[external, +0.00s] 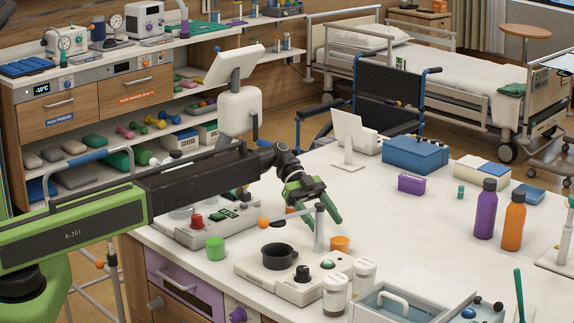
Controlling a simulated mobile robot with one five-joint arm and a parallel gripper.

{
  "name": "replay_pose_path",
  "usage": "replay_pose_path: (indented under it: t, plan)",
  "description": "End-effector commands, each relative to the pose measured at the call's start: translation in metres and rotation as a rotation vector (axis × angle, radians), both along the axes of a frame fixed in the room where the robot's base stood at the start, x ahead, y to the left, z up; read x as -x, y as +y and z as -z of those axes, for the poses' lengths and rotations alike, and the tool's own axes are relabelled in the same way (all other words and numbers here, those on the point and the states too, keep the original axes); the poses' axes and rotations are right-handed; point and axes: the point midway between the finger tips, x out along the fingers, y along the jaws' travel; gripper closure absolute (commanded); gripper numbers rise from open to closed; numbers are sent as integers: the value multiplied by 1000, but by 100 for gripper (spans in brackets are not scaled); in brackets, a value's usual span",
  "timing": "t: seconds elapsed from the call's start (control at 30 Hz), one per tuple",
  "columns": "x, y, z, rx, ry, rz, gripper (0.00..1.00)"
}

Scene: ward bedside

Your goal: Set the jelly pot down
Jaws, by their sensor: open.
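My gripper (318,214) is open, its green fingers pointing down over the white table (420,225), near a metal post on a device. No jelly pot is clearly labelled. An orange cup (340,243) stands on the table just below and right of the fingers. A small green cup (215,248) stands to the left, in front of a grey device. A bit of orange (290,211) shows beside the left finger, and I cannot tell what it belongs to. No thing is clearly held between the fingers.
A device with a black bowl (277,256) and a post stands just in front of my gripper. Two lidded jars (335,294) are to its right. A purple bottle (485,208) and an orange bottle (513,222) stand farther right. The table's middle is clear.

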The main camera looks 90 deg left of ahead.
Motion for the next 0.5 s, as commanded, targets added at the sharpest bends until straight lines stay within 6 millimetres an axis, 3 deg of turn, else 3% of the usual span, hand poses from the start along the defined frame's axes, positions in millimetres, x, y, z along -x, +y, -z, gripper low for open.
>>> replay_pose_path:
  t: [0.27,0.5]
  plan:
    - [-6,-8,5,0,0,-1,39]
    - [-27,-36,19,-1,1,0,39]
